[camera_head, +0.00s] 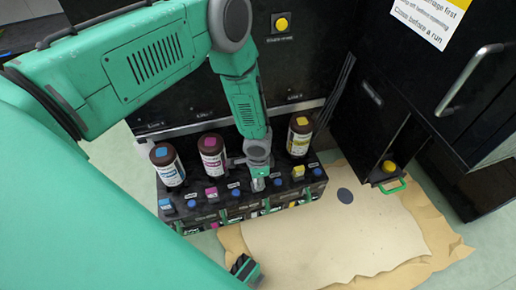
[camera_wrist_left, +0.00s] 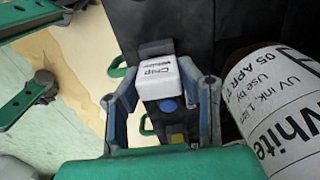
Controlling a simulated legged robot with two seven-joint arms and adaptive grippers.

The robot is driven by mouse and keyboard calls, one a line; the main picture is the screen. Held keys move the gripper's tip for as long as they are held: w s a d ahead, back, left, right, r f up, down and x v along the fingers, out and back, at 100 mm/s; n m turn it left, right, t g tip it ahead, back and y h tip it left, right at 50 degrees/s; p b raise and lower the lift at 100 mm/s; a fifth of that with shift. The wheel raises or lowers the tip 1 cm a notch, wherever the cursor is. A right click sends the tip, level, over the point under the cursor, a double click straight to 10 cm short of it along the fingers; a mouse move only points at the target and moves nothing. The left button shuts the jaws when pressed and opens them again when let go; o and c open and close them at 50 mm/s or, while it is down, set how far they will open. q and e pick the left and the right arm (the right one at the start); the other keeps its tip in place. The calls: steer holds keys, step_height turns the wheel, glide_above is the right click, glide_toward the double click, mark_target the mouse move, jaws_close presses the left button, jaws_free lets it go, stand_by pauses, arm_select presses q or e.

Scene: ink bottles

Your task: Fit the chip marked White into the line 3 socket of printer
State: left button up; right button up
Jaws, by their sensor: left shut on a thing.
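The chip marked White (camera_wrist_left: 158,75) is a white block with black print, between the two fingers of my left gripper (camera_wrist_left: 165,105) in the left wrist view. In the head view the left gripper (camera_head: 258,180) points down at the front of the black ink bay, between the magenta and yellow positions. My left gripper is shut on the chip. The line 3 socket is hidden under gripper and chip, and I cannot tell whether the chip touches it. The White bottle (camera_wrist_left: 285,115) stands close to the right of the gripper in the left wrist view; my arm hides it in the head view.
The cyan bottle (camera_head: 167,166), magenta bottle (camera_head: 212,157) and yellow bottle (camera_head: 299,136) stand in the bay (camera_head: 240,212). Blue (camera_head: 165,204), magenta (camera_head: 211,194) and yellow (camera_head: 298,172) chips sit before them. Brown paper (camera_head: 330,240) lies at front right.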

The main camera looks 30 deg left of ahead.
arm_select(q)
steer(key=shift+f, duration=0.1)
steer(key=o, duration=1)
steer(key=shift+r+p, duration=2.9)
steer(key=shift+r, duration=0.65)
